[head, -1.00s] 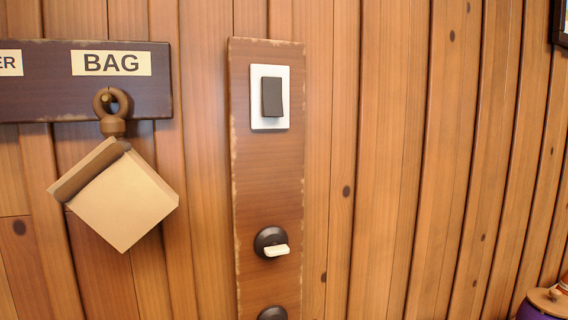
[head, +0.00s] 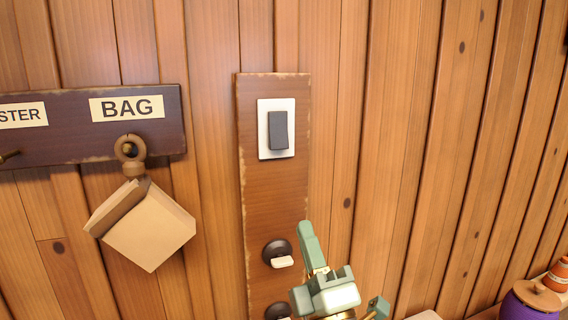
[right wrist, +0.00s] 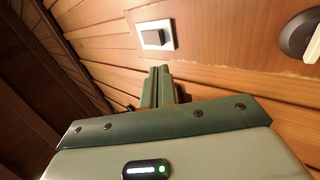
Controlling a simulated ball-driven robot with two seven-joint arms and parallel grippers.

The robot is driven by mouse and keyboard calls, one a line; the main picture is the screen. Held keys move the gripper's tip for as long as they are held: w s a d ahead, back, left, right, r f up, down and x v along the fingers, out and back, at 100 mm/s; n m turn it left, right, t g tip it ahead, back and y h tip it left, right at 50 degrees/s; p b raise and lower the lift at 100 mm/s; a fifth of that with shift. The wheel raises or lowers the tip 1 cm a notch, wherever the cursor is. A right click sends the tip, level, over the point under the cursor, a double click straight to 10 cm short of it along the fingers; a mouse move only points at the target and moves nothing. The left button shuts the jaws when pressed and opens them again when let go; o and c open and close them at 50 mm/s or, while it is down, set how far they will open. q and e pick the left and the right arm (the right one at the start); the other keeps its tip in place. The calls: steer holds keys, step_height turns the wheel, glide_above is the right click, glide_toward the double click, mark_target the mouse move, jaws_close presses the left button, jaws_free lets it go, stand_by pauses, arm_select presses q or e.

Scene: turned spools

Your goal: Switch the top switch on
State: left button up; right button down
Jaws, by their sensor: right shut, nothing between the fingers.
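The top switch (head: 278,130) is a dark grey rocker in a white plate (head: 277,154), near the top of a brown upright board (head: 272,194) on the wall. It also shows in the right wrist view (right wrist: 156,38). My right gripper (head: 305,228) is low in the head view, below and slightly right of the top switch. Its fingers are together and empty. In the right wrist view the shut fingertips (right wrist: 160,70) point toward the switch plate and look apart from it. My left gripper is not in view.
A round dark knob switch with a pale lever (head: 280,256) sits lower on the board, close beside my right gripper. Another dark knob (head: 277,311) is partly cut off below. A purple pot (head: 530,300) stands lower right.

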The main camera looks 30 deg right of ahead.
steer(key=shift+r, duration=0.1)
steer(key=p, duration=0.6)
glide_toward(279, 149)
steer(key=x, duration=0.5)
steer(key=shift+w+r, duration=0.2)
steer(key=shift+r, duration=0.05)
steer(key=shift+w+d+r, duration=0.2)
steer(key=shift+w+r, duration=0.1)
steer(key=shift+w, duration=0.25)
